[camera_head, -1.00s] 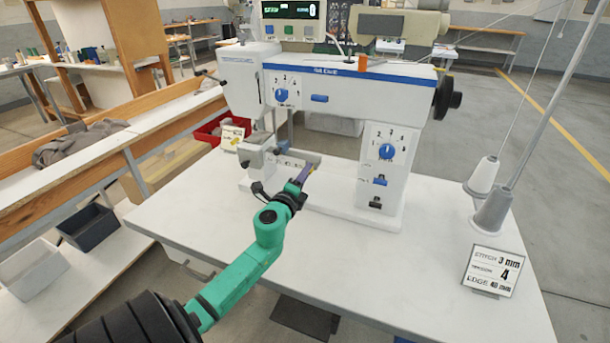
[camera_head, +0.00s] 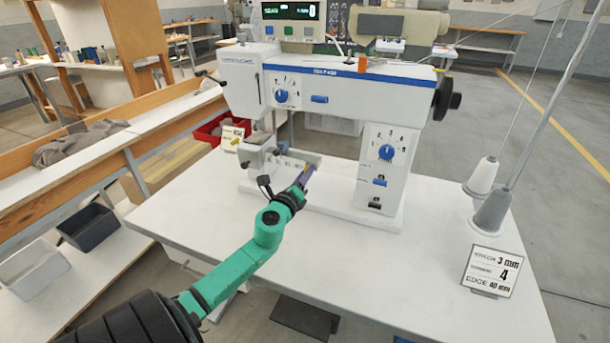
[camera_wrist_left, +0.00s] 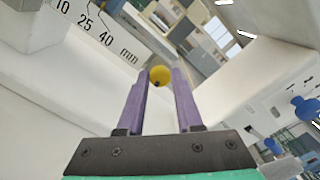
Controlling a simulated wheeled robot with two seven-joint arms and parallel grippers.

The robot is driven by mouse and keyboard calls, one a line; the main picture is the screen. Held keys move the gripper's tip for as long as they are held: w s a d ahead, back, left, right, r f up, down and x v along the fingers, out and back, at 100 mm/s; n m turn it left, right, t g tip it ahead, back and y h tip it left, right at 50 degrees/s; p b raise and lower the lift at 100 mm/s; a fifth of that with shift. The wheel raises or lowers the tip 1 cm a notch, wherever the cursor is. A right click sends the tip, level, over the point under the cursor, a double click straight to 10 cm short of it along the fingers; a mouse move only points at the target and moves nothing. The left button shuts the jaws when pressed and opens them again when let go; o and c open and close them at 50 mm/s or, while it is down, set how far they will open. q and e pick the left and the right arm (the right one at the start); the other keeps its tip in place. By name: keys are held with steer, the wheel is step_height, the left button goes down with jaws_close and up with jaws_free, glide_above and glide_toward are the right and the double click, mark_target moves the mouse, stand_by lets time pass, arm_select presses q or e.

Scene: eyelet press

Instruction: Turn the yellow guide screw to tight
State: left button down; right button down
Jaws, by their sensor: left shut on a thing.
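The yellow guide screw (camera_wrist_left: 160,75) shows in the left wrist view as a round yellow knob with a small dark spot, between the tips of my left gripper's purple fingers (camera_wrist_left: 160,85). My left gripper is shut on it. In the head view my left gripper (camera_head: 307,173) is at the sewing machine's bed, below the machine arm, and only a speck of yellow shows at its tips. A scale marked 10, 25, 40 mm (camera_wrist_left: 92,27) is at the upper left of the wrist view. My right gripper is not in view.
The white machine (camera_head: 340,90) stands over the gripper, its dial pillar (camera_head: 385,165) to the right. A card (camera_head: 491,270) reading 3 mm, 4 and edge 40 mm stands at the table's right, near thread cones (camera_head: 493,210). The table front (camera_head: 380,275) is clear.

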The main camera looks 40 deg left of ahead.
arm_select(q)
steer(key=shift+f, duration=0.15)
steer(key=c, duration=0.6)
jaws_free()
steer(key=shift+s, duration=0.1)
steer(key=b+v, duration=0.2)
steer(key=v, duration=1.2)
steer(key=shift+s+d, duration=0.2)
